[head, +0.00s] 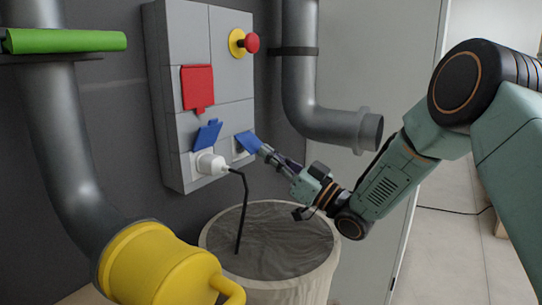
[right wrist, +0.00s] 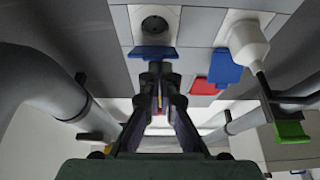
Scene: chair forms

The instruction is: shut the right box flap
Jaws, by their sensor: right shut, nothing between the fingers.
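The right box flap, a blue flap (head: 248,142), is on the lower right of the grey wall box (head: 228,60). In the right wrist view, which looks upside down, this blue flap (right wrist: 153,53) stands open beside its round socket (right wrist: 155,22). My right gripper (head: 264,152) is shut and empty, its fingertips (right wrist: 160,70) at the flap; whether they touch cannot be told. The left blue flap (head: 208,134) is raised above a white plug (head: 210,163), which sits in the left socket with a dark cable. My left gripper is not in view.
A red flap (head: 197,88) and a red button on yellow (head: 251,42) are higher on the box. A grey pipe (head: 335,125) runs right of it. Below stands a pale round bin (head: 290,290); a yellow handled piece (head: 155,265) is at lower left, a green bar (head: 65,41) above it.

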